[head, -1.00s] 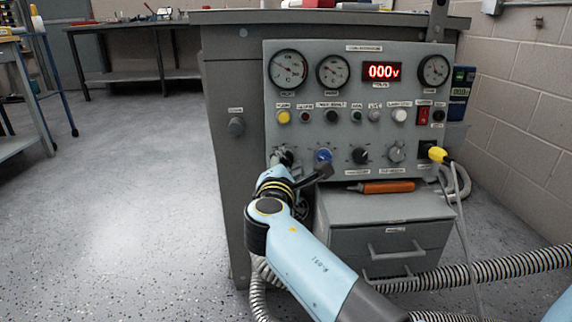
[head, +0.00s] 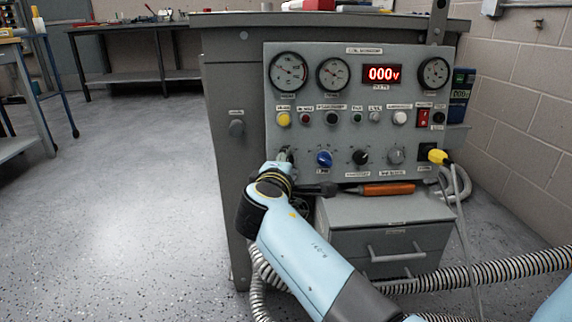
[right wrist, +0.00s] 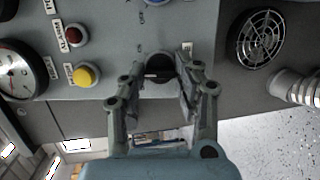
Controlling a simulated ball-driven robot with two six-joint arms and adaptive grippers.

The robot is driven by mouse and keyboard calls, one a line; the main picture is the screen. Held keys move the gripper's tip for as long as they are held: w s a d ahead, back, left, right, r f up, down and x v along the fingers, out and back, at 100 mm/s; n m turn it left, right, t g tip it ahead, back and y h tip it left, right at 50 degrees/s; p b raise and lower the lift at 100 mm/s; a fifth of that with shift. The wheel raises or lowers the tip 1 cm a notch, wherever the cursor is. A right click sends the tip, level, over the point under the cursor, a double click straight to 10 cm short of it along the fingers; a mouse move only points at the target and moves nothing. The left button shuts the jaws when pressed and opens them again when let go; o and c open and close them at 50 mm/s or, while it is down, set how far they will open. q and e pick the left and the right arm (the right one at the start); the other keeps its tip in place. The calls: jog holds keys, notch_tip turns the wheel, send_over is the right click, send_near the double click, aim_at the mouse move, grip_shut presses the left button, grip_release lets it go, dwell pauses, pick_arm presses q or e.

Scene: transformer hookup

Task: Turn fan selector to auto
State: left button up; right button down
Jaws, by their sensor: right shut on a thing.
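The grey control panel (head: 350,90) faces me with a row of knobs along its lower part. My right gripper (head: 284,160) is at the leftmost knob of that row and mostly hides it in the head view. In the right wrist view, its two fingers (right wrist: 160,80) are shut on the sides of this round black knob (right wrist: 160,66). The knob's label and pointer cannot be read clearly, so I cannot tell its setting. A blue knob (head: 324,158) is just right of the gripper. My left gripper is not in view.
A black knob (head: 360,157) and a grey knob (head: 396,156) are farther right. A yellow plug (head: 438,156) sits at the panel's right edge. An orange-handled tool (head: 388,189) lies on the drawer cabinet (head: 385,212) below. Open floor is at left.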

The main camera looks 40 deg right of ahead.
jog(key=shift+f, duration=0.15)
jog(key=c, duration=1)
grip_release()
jog(key=shift+o, duration=0.2)
jog(key=shift+r, duration=0.2)
notch_tip(320, 180, up, 10)
jog(key=shift+f, duration=0.1)
